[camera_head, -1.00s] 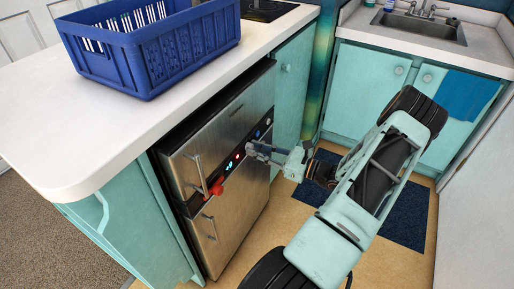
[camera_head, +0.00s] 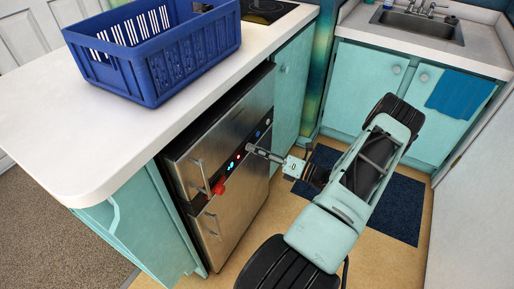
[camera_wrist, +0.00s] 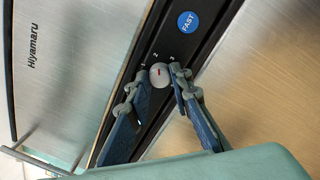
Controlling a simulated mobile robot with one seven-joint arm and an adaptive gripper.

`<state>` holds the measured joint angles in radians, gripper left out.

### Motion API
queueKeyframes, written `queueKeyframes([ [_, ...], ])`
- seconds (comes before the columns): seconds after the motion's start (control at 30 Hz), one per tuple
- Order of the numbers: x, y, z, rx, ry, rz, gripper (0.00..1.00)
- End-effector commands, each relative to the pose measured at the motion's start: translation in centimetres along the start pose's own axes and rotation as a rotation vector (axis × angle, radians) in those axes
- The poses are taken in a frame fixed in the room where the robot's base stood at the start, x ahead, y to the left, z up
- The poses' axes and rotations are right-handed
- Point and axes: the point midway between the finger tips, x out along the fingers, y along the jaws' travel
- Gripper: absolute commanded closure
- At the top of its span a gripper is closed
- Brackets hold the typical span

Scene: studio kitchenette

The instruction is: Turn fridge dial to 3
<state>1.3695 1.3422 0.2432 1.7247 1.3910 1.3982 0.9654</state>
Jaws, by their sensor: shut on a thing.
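The fridge (camera_head: 245,185) is a steel two-door unit under the counter. A dark control strip (camera_wrist: 150,100) runs across its front. In the wrist view the small, round, pale grey dial (camera_wrist: 160,77) sits on the strip. It carries a short red mark. Numerals 1, 2 and 3 are printed beside it; which one the mark points at is hard to tell. My gripper (camera_wrist: 160,78) is shut on the dial, one fingertip on each side. In the head view my gripper (camera_head: 249,150) reaches the strip and hides the dial.
A blue FAST button (camera_wrist: 188,22) is beyond the dial on the strip. A red object (camera_head: 219,188) and door handles (camera_head: 203,177) stick out at the left. A blue crate (camera_head: 160,60) stands on the counter (camera_head: 90,130). A dark mat (camera_head: 400,205) lies on the floor.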

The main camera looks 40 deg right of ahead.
Motion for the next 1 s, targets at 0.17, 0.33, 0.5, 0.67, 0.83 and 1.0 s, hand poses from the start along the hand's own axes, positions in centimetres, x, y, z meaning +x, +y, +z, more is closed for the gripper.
queueKeyframes([
  [0.17, -0.06, 0.05, -0.05, 0.17, -0.008, -0.004, 1.0],
  [0.33, -0.09, 0.04, -0.09, 0.326, -0.016, -0.006, 1.0],
  [0.5, -0.1, 0.02, -0.15, 0.465, -0.024, -0.007, 1.0],
  [0.67, -0.1, 0.01, -0.17, 0.569, -0.03, -0.009, 1.0],
  [0.83, -0.11, 0.0, -0.18, 0.644, -0.034, -0.01, 1.0],
  [1.0, -0.11, -0.01, -0.21, 0.687, -0.036, -0.01, 1.0],
])
